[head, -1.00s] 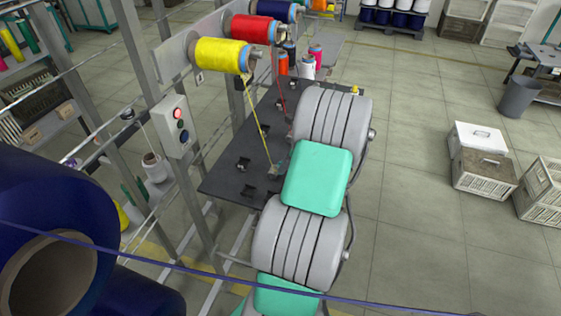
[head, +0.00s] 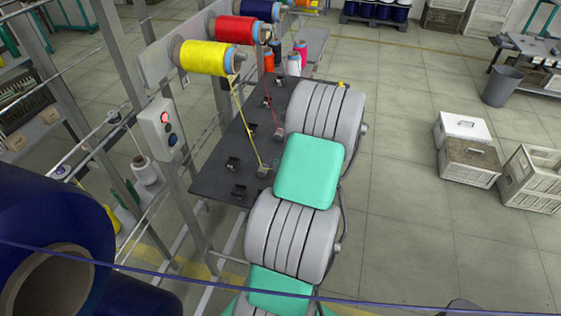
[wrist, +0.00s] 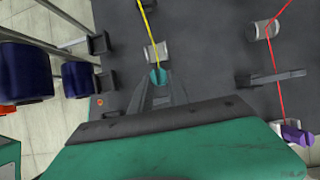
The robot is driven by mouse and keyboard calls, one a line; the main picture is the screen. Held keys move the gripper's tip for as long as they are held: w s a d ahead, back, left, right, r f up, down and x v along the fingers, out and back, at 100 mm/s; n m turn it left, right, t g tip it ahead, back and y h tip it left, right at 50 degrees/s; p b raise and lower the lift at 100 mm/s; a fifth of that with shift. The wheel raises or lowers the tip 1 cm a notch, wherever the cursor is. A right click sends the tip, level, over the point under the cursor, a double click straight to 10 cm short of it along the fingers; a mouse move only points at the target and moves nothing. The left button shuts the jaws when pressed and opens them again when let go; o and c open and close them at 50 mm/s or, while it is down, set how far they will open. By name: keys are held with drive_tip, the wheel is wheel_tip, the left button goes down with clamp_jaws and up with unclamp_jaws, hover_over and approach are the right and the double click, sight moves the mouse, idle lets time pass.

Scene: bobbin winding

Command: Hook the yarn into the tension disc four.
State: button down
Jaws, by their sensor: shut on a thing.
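The yellow yarn (head: 246,125) runs taut from the yellow bobbin (head: 210,57) down to a small pale tension disc (head: 263,171) on the dark panel (head: 215,180). In the wrist view the yarn (wrist: 148,22) reaches this disc (wrist: 157,52) and meets the tips of my gripper (wrist: 158,78). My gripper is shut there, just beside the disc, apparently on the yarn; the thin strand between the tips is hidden. I cannot tell whether the yarn lies inside the disc or only over it. No disc number is readable.
A red yarn (wrist: 272,65) runs past another disc (wrist: 265,30) and a bracket to a purple clip (wrist: 297,133), right of my gripper. Dark brackets (wrist: 101,44) stand on the left. A control box (head: 160,128) is beside the panel.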

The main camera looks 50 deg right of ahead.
drive_tip(key=shift+s+d+r+p, duration=0.1)
drive_tip(key=shift+s+r+p, duration=0.1)
drive_tip(key=shift+r, duration=0.75)
drive_tip(key=shift+s+r+p, duration=0.1)
drive_tip(key=shift+s+r, duration=0.05)
drive_tip(key=shift+r, duration=0.75)
